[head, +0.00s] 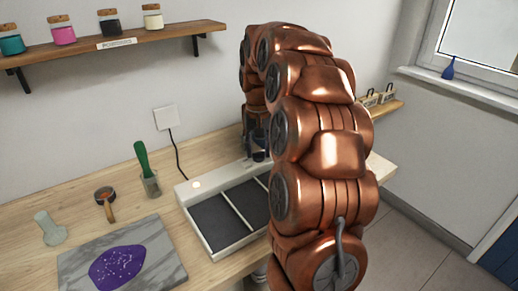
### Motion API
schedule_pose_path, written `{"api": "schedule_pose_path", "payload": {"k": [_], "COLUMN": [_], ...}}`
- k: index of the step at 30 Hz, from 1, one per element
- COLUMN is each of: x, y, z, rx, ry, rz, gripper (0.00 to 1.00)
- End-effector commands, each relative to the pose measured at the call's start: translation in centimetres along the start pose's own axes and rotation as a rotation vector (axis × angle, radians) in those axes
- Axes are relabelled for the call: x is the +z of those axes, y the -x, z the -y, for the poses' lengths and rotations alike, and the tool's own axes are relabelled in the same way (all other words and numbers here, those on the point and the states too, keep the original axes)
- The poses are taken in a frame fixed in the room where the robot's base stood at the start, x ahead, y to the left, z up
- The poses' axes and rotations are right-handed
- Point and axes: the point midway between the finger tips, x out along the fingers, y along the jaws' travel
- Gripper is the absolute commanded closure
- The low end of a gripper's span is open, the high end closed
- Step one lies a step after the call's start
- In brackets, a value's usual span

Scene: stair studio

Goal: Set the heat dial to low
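A white heated tray unit (186,206) with dark flat compartments stands on the wooden workbench. A small glowing round spot (196,184) shows on its back rim at the left; I cannot tell whether it is a lamp or a dial. No marked heat dial can be made out. My copper arm hides the right part of the unit. My gripper (259,147), dark and partly hidden by my arm, is at the unit's back right. I cannot tell whether it touches anything or whether its fingers are open.
Left of the unit are a grey marbled slab (165,248) with a purple patch (117,268), a green-handled tool in a cup (151,184), a small wooden-handled pan (106,201) and a glass piece (50,230). A shelf (130,42) with jars hangs above.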

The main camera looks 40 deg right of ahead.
Motion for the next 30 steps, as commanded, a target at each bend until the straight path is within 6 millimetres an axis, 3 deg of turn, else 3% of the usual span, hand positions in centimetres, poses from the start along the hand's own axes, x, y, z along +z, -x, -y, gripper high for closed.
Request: {"api": "schedule_pose_path", "payload": {"k": [5,17,30], "x": [0.0,0.0,-0.1], "y": [0.0,0.4,6.2], "z": [0.0,0.0,0.0], "rx": [0.001,0.001,0.001], "ry": [0.000,0.001,0.000], "rz": [0.001,0.001,-0.003], "gripper": [0.38,0.38,0.38]}}
